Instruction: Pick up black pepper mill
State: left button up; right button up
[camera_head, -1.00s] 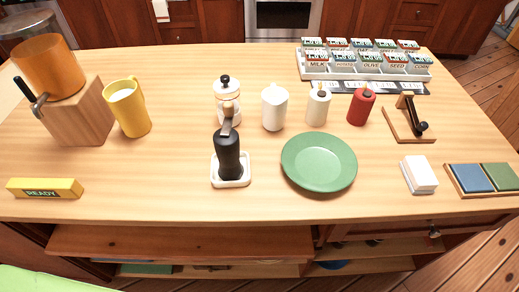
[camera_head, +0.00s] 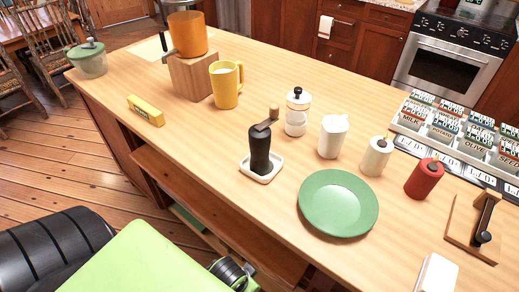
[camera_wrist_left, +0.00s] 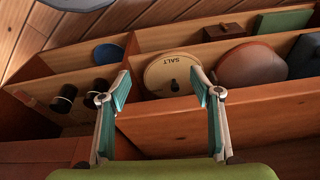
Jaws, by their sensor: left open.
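The black pepper mill (camera_head: 260,150) stands upright on a small white square tray (camera_head: 262,174) on the wooden counter. It has a dark crank arm with a wooden knob on top. My left gripper (camera_wrist_left: 161,88) shows in the left wrist view, open and empty, its two teal-padded fingers spread. It faces compartments of a wooden shelf, and a round lid marked SALT (camera_wrist_left: 172,75) lies beyond the fingers. The mill is not in the wrist view. My right gripper is not in view.
A green plate (camera_head: 338,203) lies right of the mill. A white-and-black shaker (camera_head: 298,118) and a white jug (camera_head: 333,138) stand behind it. A yellow mug (camera_head: 226,84) is farther left. Open shelves (camera_head: 225,210) are below the counter edge.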

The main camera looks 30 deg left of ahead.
pick_arm(q)
notch_tip(320, 180, up, 14)
jog(key=a+t, duration=0.1)
jog(key=w+a+r+m+t+y, duration=0.3)
jog(key=w+a+r+m+y, duration=0.15)
jog(key=a, duration=0.45)
jog(key=m+t+p, duration=0.1)
jog(key=m+t, duration=1)
jog(key=m, duration=1.6)
send_near(256, 149)
jog(key=p+x, duration=0.3)
jog(key=x, duration=0.3)
jog(key=shift+w+a+r, duration=0.1)
jog(key=shift+w+r, duration=0.1)
jog(key=shift+w, duration=0.05)
jog(key=shift+w+a, duration=0.1)
jog(key=shift+w, duration=0.4)
jog(key=p+x, duration=0.2)
jog(key=x, duration=0.2)
jog(key=shift+w, duration=0.3)
jog(key=shift+w+a+f, duration=0.15)
jog(key=shift+w, duration=0.2)
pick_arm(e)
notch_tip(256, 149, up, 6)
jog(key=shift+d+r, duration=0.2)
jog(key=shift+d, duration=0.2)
